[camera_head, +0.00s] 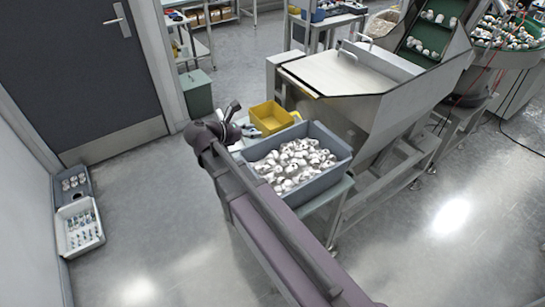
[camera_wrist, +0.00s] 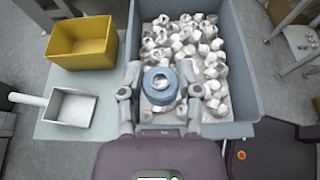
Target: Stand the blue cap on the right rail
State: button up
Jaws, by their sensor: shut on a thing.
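The blue cap (camera_wrist: 160,97), a ring-shaped piece with a pale middle, sits between the fingers of my gripper (camera_wrist: 160,75) in the wrist view. My gripper is shut on it, above the left part of a grey-blue crate (camera_wrist: 237,62) filled with loose white caps (camera_wrist: 205,50). In the head view my gripper (camera_head: 230,115) is beside the crate (camera_head: 325,178), near its far left corner; I cannot make out the cap there. I cannot identify the right rail in either view.
A yellow bin (camera_wrist: 84,62) and a white scoop (camera_wrist: 72,106) stand on the table (camera_wrist: 108,118) left of the crate. A large hopper machine (camera_head: 370,105) stands right of the crate. Trays (camera_head: 80,227) lie on the floor by the left wall. Open floor lies in front.

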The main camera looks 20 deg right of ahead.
jog(key=shift+d, duration=0.1)
jog(key=w+d+f+b, duration=0.1)
jog(key=w+f+b, duration=0.3)
jog(key=w, duration=0.3)
jog(key=w+d+f+t+b, duration=0.1)
jog(key=w+f+b, duration=0.3)
jog(key=w, duration=0.4)
jog(key=shift+d+f+n, duration=0.15)
jog(key=shift+d+n, duration=0.25)
jog(key=shift+d, duration=0.35)
jog(key=w+f+n+t+b, duration=0.1)
jog(key=w+f+b, duration=0.2)
jog(key=f+b, duration=0.5)
jog(key=shift+a+y, duration=0.4)
jog(key=shift+a, duration=0.05)
notch_tip(320, 180, down, 6)
jog(key=b, duration=0.6)
jog(key=shift+f+b, duration=0.15)
jog(key=shift+b, duration=0.15)
